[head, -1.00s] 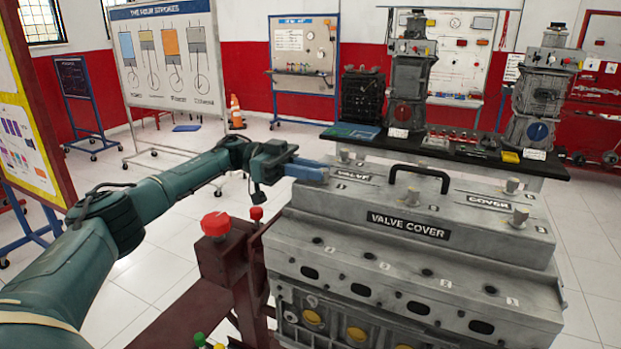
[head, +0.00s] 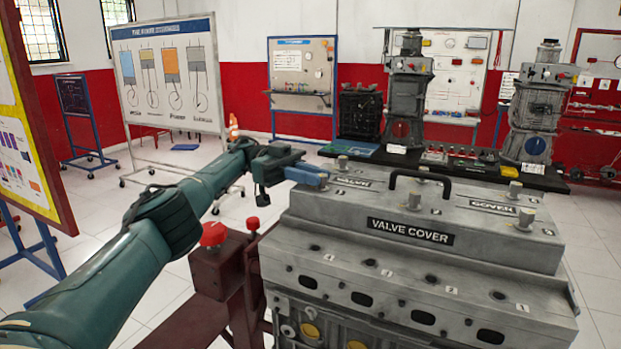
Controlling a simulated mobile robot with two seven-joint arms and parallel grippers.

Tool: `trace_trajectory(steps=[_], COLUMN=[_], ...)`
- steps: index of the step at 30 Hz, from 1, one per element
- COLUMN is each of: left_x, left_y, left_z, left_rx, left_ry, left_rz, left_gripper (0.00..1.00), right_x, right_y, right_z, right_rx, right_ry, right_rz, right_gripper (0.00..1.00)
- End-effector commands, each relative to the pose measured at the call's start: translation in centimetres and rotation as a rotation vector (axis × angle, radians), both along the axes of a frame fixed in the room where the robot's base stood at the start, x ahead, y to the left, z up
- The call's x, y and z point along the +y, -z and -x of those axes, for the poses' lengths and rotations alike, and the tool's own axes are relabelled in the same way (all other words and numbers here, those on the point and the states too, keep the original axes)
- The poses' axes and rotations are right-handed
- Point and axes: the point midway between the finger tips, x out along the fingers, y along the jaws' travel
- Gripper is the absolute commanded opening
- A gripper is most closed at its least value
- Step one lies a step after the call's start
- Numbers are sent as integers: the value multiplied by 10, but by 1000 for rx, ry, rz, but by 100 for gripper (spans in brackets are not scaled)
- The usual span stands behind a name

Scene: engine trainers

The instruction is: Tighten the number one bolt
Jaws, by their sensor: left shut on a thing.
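The grey valve cover (head: 345,214) sits on top of the engine block (head: 400,285), with a black handle (head: 420,178) in its middle. My left gripper (head: 322,180) reaches in over the cover's left end. Its blue fingers are shut at the front-left bolt, which they mostly hide. The number beside that bolt is too small to read. My right gripper is out of view.
A dark red stand with red knobs (head: 213,234) is beside the engine at the left. A black table (head: 560,181) with engine parts stands behind. A Four Strokes board (head: 168,77) stands at the back left.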

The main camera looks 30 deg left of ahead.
Motion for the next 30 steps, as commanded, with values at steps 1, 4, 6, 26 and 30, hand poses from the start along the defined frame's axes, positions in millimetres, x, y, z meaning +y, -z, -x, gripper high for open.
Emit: trace_trajectory(steps=[1, 4, 6, 26, 30], left_x=[-2, -2, -2, 0, 0], left_y=[1, 1, 1, 0, -6], left_z=[1, 1, 1, 0, 0], left_rx=[2, 2, 2, 1, -1], left_ry=[8, 10, 10, 4, 3], left_rz=[-2, -3, -3, -1, -1], left_gripper=[0, 0, 0, 39, 39], right_x=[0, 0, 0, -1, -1], right_y=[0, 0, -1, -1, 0], right_z=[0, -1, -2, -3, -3], right_rx=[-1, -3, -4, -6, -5], right_ry=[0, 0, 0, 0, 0], right_rz=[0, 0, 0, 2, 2], right_gripper=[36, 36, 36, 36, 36])
